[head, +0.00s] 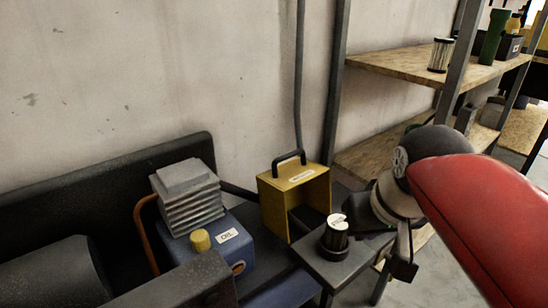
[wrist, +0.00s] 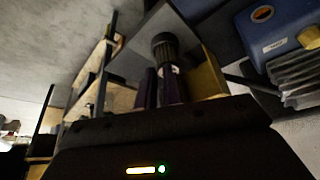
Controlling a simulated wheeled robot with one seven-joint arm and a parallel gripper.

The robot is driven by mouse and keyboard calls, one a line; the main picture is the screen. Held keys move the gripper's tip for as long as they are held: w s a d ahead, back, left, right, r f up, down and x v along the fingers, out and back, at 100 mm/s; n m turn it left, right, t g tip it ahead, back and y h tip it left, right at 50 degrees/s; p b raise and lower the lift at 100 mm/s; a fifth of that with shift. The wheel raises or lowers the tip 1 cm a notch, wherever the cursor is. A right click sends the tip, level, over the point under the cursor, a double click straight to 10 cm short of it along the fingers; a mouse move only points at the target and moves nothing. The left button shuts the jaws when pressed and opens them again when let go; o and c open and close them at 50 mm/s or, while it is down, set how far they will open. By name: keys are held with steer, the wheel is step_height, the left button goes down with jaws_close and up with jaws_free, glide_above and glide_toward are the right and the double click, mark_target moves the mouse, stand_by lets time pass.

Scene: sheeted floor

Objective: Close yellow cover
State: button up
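The yellow cover (head: 300,193) is a box-like housing with a black handle on top and a white label. Its front is open on a dark inside, so it stands open in the head view. Part of it shows as a yellow panel in the wrist view (wrist: 207,78). My gripper (head: 357,224) is low, right of the cover and close to a dark cylindrical filter (head: 336,236). In the wrist view, my two dark fingers (wrist: 161,86) stand a little apart, with the dark cylinder (wrist: 164,46) beyond their tips. Whether they touch it is unclear.
The filter stands on a small dark table (head: 335,268) in front of the cover. Left of it is a blue oil unit (head: 232,250) with a yellow cap and grey fins. Wooden shelves (head: 437,68) and a metal post stand at the right. A wall is behind.

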steer(key=w+a+r+n, duration=0.1)
steer(key=w+r, duration=0.1)
steer(key=w, duration=0.1)
steer(key=w+a+r+g, duration=0.1)
steer(key=w+a+r, duration=0.1)
steer(key=w+r, duration=0.1)
steer(key=w+a+r+n, duration=0.1)
steer(key=w+a+r, duration=0.1)
steer(key=w, duration=0.2)
steer(key=shift+w+r+n+y, duration=0.15)
steer(key=shift+r+n+y, duration=0.15)
jaws_close()
steer(key=n+g, duration=0.3)
steer(key=n, duration=0.3)
glide_above(269, 175)
steer(key=w+a, duration=0.1)
steer(key=shift+y, duration=0.3)
step_height(269, 175, down, 7)
steer(key=shift+a+f, duration=0.1)
steer(key=shift+f, duration=0.1)
steer(key=shift+s+d+r, duration=0.1)
steer(key=shift+s+d, duration=0.3)
steer(key=shift+d, duration=0.2)
